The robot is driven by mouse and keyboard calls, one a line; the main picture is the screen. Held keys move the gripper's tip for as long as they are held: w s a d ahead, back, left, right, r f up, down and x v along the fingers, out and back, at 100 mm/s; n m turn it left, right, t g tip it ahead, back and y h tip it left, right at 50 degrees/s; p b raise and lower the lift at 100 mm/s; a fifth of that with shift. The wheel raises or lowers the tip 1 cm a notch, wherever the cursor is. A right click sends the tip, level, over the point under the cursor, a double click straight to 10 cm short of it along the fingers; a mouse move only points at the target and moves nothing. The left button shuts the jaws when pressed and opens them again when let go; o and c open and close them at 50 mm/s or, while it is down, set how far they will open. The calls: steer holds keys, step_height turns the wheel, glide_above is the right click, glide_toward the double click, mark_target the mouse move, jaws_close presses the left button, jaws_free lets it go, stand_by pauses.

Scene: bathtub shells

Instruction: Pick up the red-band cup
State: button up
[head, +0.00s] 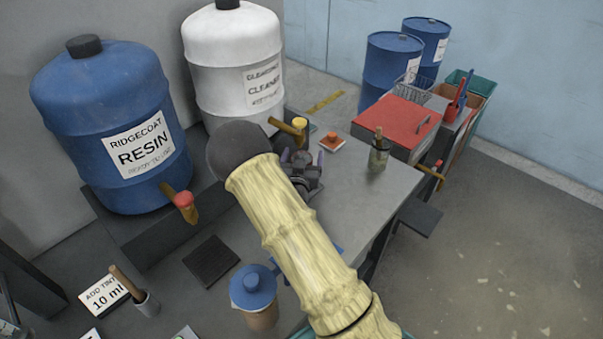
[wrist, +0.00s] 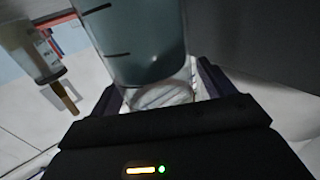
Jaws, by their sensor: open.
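My gripper (head: 302,165) is open, low over the grey bench near the white cleanser drum's tap, its purple fingertips apart. In the wrist view, a clear cup (wrist: 140,45) with dark marks and a bluish-grey look stands directly ahead of the jaws, with a finger to each side of its lower end. I cannot tell whether the fingers touch it. No red band shows on the part in view, so I cannot tell whether this is the red-band cup. In the head view my gripper and arm hide most of that spot.
A labelled jar with a brush (head: 378,155) stands to the right; it also shows in the wrist view (wrist: 32,50). A blue-lidded jug (head: 254,290) stands in front.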

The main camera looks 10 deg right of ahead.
steer(key=c, duration=1.5)
steer(key=shift+o, duration=0.2)
steer(key=shift+r+p, duration=0.3)
steer(key=shift+r, duration=0.3)
steer(key=s+d+r, duration=0.3)
steer(key=s+d, duration=0.6)
steer(key=s, duration=0.3)
steer(key=shift+b, duration=0.3)
steer(key=p, duration=0.4)
steer(key=shift+s+d+r+p, duration=0.1)
steer(key=shift+s+d+p, duration=0.15)
steer(key=shift+d+p, duration=0.1)
